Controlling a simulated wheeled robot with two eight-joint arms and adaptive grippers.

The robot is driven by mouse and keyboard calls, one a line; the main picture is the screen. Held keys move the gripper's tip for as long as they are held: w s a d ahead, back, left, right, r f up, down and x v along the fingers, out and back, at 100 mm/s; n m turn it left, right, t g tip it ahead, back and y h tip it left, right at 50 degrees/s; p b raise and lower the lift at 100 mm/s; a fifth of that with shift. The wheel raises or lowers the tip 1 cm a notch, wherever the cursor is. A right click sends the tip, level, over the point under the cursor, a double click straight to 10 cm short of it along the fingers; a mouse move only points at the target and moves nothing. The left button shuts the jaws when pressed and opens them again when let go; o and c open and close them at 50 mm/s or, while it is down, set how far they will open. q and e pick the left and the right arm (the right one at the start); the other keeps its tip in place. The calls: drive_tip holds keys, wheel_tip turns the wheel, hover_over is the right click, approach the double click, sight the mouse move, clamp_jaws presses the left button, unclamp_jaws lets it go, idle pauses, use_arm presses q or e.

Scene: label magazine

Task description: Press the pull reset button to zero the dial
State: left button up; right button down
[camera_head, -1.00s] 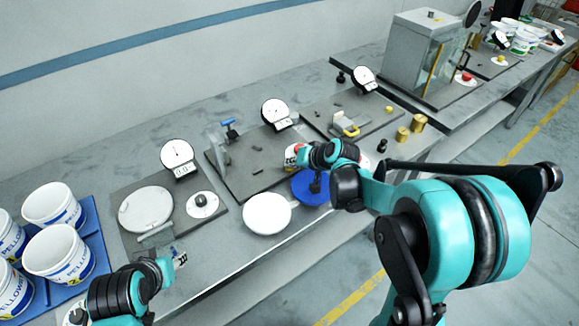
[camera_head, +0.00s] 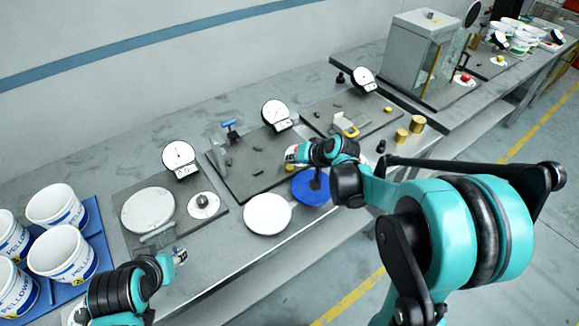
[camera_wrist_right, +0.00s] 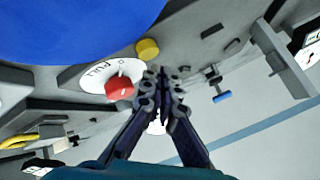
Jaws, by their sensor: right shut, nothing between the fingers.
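The pull reset button is a red knob (camera_wrist_right: 119,88) on a white disc marked PULL (camera_wrist_right: 98,75) in the right wrist view. In the head view my right gripper (camera_head: 293,155) largely covers this spot. In the wrist view the gripper (camera_wrist_right: 163,75) is shut and empty, its tips beside the red knob in the picture. I cannot tell whether they touch anything. The round dial (camera_head: 275,113) stands behind the grey plate (camera_head: 240,183); its needle is too small to read. My left gripper (camera_head: 179,258) is low at the left, its fingers unclear.
A yellow knob (camera_wrist_right: 147,48) sits close to the red one. A blue disc (camera_head: 311,188) and a white disc (camera_head: 267,214) lie at the table's front edge. White buckets (camera_head: 62,251) fill the far left.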

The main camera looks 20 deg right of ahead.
drive_tip(key=shift+r+p, duration=1.9)
drive_tip(key=shift+r, duration=0.6)
drive_tip(key=shift+f, duration=0.1)
drive_tip(key=n+h, duration=0.2)
approach(291, 168)
drive_tip(key=s+a+r, duration=0.3)
drive_tip(key=s+r, duration=0.2)
drive_tip(key=s, duration=0.2)
drive_tip(key=s+d+f+n+g+h, duration=0.1)
drive_tip(key=s+h, duration=0.1)
drive_tip(key=s, duration=0.9)
drive_tip(key=shift+s+d+f+n+b, duration=0.15)
drive_tip(key=shift+s+f+n+b, duration=0.1)
drive_tip(key=shift+s+n+b, duration=0.2)
drive_tip(key=shift+d, duration=0.1)
